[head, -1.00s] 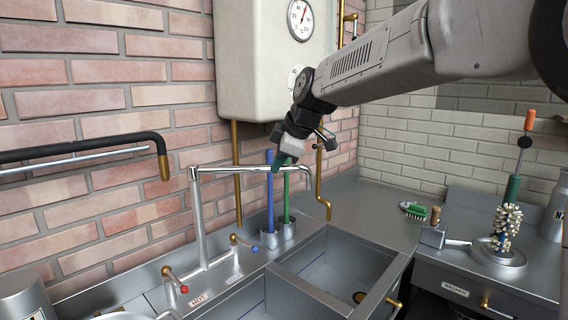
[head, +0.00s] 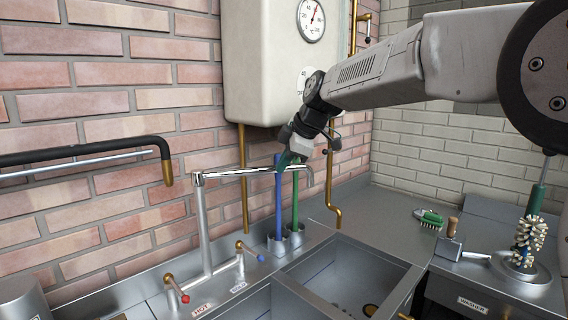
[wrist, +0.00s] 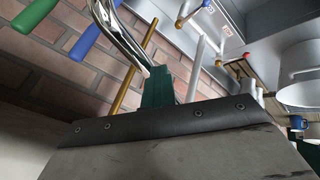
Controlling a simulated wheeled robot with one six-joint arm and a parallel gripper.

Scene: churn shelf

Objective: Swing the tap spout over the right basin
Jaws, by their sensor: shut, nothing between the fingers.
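The chrome tap spout (head: 238,173) extends right from its upright post (head: 203,228), with its tip turned down near the blue and green brush handles. The right basin (head: 345,270) lies below and to the right; whether the tip is over it or over the back ledge, I cannot tell. My gripper (head: 287,160) is at the spout's outer part, its green fingers shut and empty. In the wrist view, the spout (wrist: 118,35) curves down close to the green fingers (wrist: 158,88); whether they touch is unclear. The left basin (head: 250,303) is partly in view.
Red hot (head: 180,292) and blue cold (head: 250,251) tap levers stand by the post. Blue (head: 278,205) and green (head: 295,203) handles stand in holders behind the basins. A white boiler (head: 268,70) and brass pipe (head: 332,185) are behind. A green brush (head: 430,218) lies on the right counter.

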